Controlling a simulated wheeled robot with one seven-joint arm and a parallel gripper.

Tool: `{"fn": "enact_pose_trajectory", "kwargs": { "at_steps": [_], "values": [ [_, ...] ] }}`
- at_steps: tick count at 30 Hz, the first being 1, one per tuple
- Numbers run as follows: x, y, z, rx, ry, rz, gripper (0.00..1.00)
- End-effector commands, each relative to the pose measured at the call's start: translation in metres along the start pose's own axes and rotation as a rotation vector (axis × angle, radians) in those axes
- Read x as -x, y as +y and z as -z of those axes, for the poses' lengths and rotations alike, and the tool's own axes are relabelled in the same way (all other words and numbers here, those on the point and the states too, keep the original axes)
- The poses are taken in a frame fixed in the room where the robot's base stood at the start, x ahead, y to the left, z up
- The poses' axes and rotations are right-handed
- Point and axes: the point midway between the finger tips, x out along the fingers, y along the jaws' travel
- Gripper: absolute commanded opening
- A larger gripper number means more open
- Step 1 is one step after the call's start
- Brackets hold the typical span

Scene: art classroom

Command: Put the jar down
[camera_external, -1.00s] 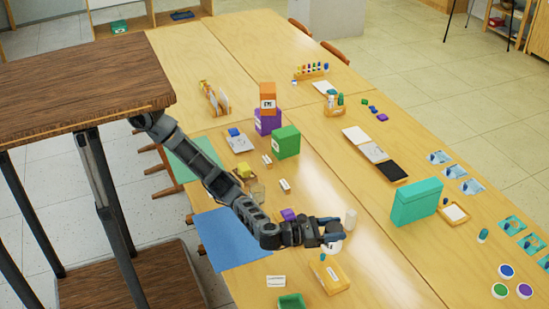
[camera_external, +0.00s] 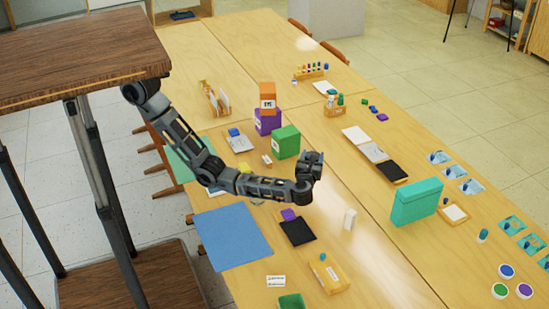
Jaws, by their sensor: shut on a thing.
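My gripper (camera_external: 313,160) is raised above the table, to the right of the green box. It is shut, but its fingertips are small and partly turned away. The jar does not show clearly; whatever is held is hidden by the gripper and wrist. The long wooden table (camera_external: 330,205) lies below, with a bare stretch to the right of the gripper.
A green box (camera_external: 286,141) stands close left of my gripper.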

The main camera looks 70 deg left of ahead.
Motion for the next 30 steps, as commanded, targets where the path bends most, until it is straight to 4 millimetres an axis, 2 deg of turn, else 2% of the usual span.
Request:
{"fn": "enact_pose_trajectory", "kwargs": {
  "at_steps": [3, 9, 14, 24, 30],
  "values": [
    [-0.021, 0.026, 0.0, -0.001, 0.001, -0.108, 0.15],
    [-0.04, 0.045, 0.007, 0.001, 0.0, -0.19, 0.15],
    [-0.065, 0.047, 0.023, -0.001, 0.0, -0.197, 0.15],
    [-0.133, 0.045, 0.063, 0.0, 0.001, -0.195, 0.15],
    [-0.151, 0.044, 0.074, 0.002, 0.001, -0.192, 0.15]
  ]
}}
